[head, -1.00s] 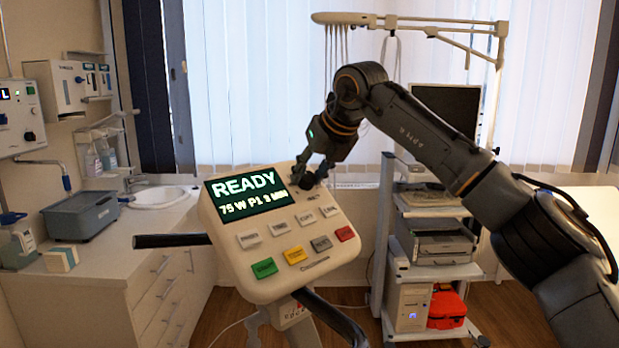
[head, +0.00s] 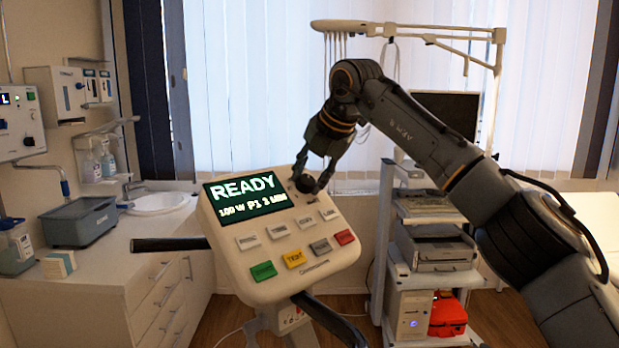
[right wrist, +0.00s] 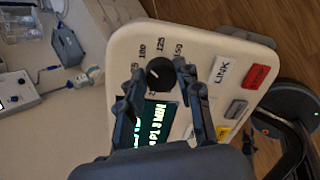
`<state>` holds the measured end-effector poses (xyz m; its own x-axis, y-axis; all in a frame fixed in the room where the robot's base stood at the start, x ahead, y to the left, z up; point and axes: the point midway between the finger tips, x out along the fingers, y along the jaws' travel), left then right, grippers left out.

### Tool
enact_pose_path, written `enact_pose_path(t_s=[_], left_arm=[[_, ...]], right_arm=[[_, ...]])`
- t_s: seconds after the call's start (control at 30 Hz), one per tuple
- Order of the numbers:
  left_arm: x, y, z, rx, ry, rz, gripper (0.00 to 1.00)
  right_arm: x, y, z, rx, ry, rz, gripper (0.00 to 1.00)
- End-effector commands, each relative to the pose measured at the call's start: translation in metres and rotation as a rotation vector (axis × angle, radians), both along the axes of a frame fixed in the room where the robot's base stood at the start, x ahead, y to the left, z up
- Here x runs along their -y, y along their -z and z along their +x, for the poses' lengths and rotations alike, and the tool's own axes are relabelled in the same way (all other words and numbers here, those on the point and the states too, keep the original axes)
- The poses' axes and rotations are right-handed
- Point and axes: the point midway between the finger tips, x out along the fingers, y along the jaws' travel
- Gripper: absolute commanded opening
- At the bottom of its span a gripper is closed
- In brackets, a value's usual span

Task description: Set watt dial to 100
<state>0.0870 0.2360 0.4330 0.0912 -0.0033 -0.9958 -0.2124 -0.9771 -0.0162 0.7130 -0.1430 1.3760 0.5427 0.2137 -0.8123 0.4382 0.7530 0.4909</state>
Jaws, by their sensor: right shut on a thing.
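The black watt dial (head: 306,184) is a round knob at the upper right of the white console panel (head: 335,262), beside the screen. My right gripper (head: 311,176) comes down from above, shut on the dial with one finger on each side. In the right wrist view the dial (right wrist: 159,74) sits between the fingertips (right wrist: 158,69); scale numbers such as 125 and 150 show around it. The green screen (head: 247,195) reads READY with a smaller line that looks like 100 W P1 3 MIN. My left gripper is not in view.
Several coloured and grey buttons, including a yellow one (head: 294,259) and a red one (head: 345,237), lie below the dial. A black bar (head: 170,243) sticks out left of the console. A counter with a sink (head: 160,201) is at left, an equipment cart (head: 436,252) behind at right.

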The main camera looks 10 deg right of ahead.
Motion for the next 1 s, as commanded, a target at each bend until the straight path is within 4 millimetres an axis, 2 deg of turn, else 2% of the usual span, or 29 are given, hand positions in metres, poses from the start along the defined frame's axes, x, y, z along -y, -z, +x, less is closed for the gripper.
enact_pose_path(t_s=[0.7, 0.73, 0.8, 0.83, 1.0], left_arm=[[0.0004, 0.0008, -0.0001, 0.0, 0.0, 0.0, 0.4], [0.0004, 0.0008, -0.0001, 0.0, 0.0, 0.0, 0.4], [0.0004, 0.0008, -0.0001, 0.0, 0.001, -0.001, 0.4], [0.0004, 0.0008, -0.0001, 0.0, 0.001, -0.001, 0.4], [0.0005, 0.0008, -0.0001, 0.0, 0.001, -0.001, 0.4]], right_arm=[[-0.0001, -0.0016, -0.0001, -0.018, 0.054, 0.039, 0.03], [-0.0001, -0.0016, -0.0001, -0.018, 0.053, 0.039, 0.41], [-0.0001, -0.0016, -0.0001, -0.018, 0.053, 0.039, 0.55], [-0.0001, -0.0014, -0.0001, -0.018, 0.053, 0.039, 0.57], [0.0, -0.0008, -0.0001, -0.019, 0.054, 0.037, 0.57]])
